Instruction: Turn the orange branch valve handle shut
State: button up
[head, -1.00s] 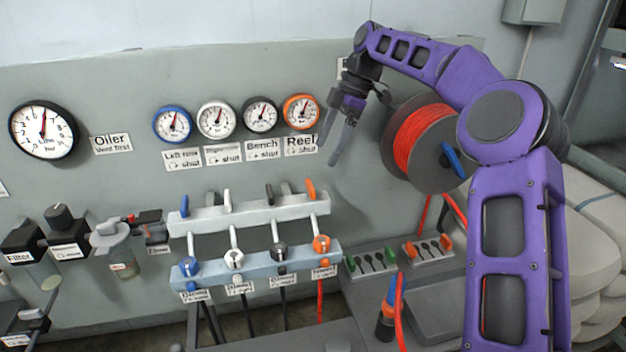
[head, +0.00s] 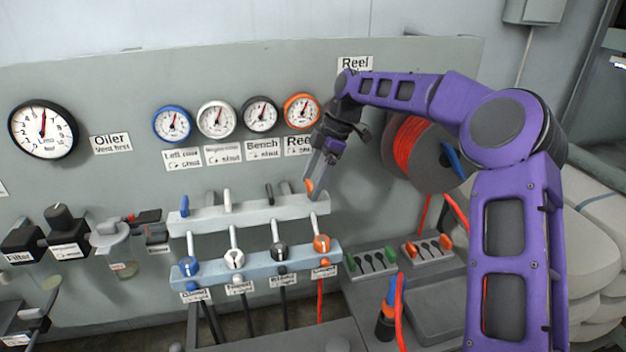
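The orange branch valve handle (head: 309,186) stands upright at the right end of the upper pale manifold bar (head: 250,215). My gripper (head: 313,186) is at this handle, pointing down from the upper right. Its two fingers look spread, with the tips close to the handle and partly covering it. I cannot tell whether either finger touches it. Below, an orange round knob (head: 321,244) sits on the lower blue-grey bar. The orange-rimmed gauge (head: 301,111) is above, and its "Reel" label (head: 298,145) is partly covered by my gripper.
Blue (head: 184,206), white (head: 227,200) and black (head: 269,193) handles stand left along the same bar. A red hose reel (head: 412,150) hangs behind my arm at right.

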jog(key=c, duration=0.9)
jog(key=shift+m, duration=0.3)
jog(key=m+t+b, duration=0.1)
jog(key=m+b, duration=0.1)
jog(key=m, duration=0.1)
jog(key=shift+s+m+t, duration=0.15)
jog(key=shift+m+t, duration=0.15)
jog(key=m+t+b, duration=0.1)
jog(key=m, duration=0.3)
jog(key=shift+s+m+t+b, duration=0.1)
jog(key=shift+m+t+b, duration=0.2)
jog(key=shift+t, duration=0.1)
jog(key=m+t+h, duration=0.1)
jog(key=m, duration=0.3)
jog(key=shift+s+a+b, duration=0.1)
jog(key=shift+a+b, duration=0.05)
jog(key=shift+b, duration=0.25)
jog(key=shift+m+t+h, duration=0.3)
jog(key=shift+m+h, duration=0.15)
jog(key=shift+m, duration=0.8)
jog(key=shift+m+t+h, duration=0.3)
jog(key=shift+m+h, duration=0.15)
jog(key=shift+m, duration=0.8)
jog(key=o, duration=1.3)
jog(key=shift+c, duration=0.2)
